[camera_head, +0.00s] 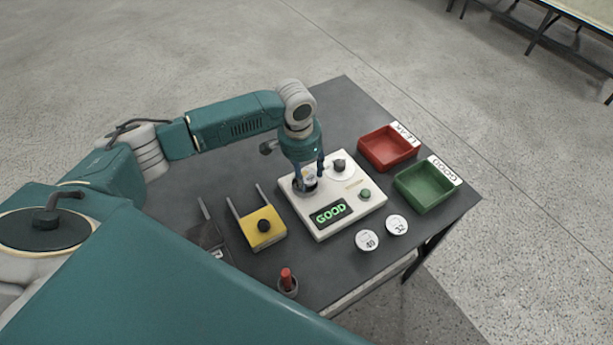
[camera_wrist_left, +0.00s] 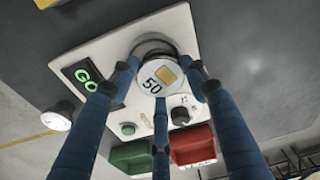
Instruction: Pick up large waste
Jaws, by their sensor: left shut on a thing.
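No waste is recognisable in either view. My left gripper (camera_head: 309,180) points down over the white testing device (camera_head: 319,232), whose display reads GOOD in green. Its blue fingers are shut around a round white piece marked 50 (camera_wrist_left: 158,79), which also shows between the fingers in the head view (camera_head: 311,177). The piece is at the device's round socket; whether it touches the bottom is hidden. In the left wrist view the fingers (camera_wrist_left: 165,75) surround the piece. My right gripper is not in view.
A red tray (camera_head: 361,152) and a green tray (camera_head: 399,187) stand at the table's right, both seemingly empty. White round pieces marked 40 (camera_head: 367,240) and 32 (camera_head: 397,226) lie in front.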

